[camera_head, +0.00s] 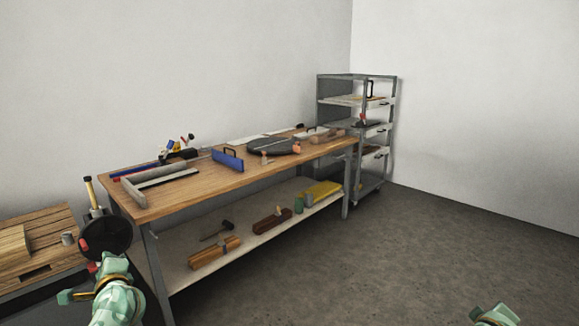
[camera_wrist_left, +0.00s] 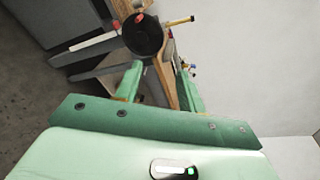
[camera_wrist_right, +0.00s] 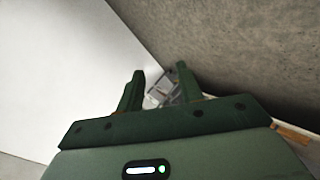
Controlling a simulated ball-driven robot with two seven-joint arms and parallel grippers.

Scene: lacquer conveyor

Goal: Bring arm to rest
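My left arm shows at the lower left of the head view, pale green, its gripper (camera_head: 92,280) in front of a black round thing (camera_head: 105,238). In the left wrist view the two fingers of my left gripper (camera_wrist_left: 159,68) stand apart with nothing held between them. The black round thing (camera_wrist_left: 143,36) lies beyond the fingertips, apart from them as far as I can tell. Only a small part of my right arm (camera_head: 497,315) shows at the bottom right of the head view. In the right wrist view my right gripper (camera_wrist_right: 160,71) is open and empty.
A wooden workbench (camera_head: 222,186) with tools and a lower shelf (camera_head: 255,238) stands ahead. A grey shelf rack (camera_head: 322,108) is behind it. A wooden-topped surface (camera_head: 35,240) is at the left. The floor (camera_head: 430,240) at the right is clear.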

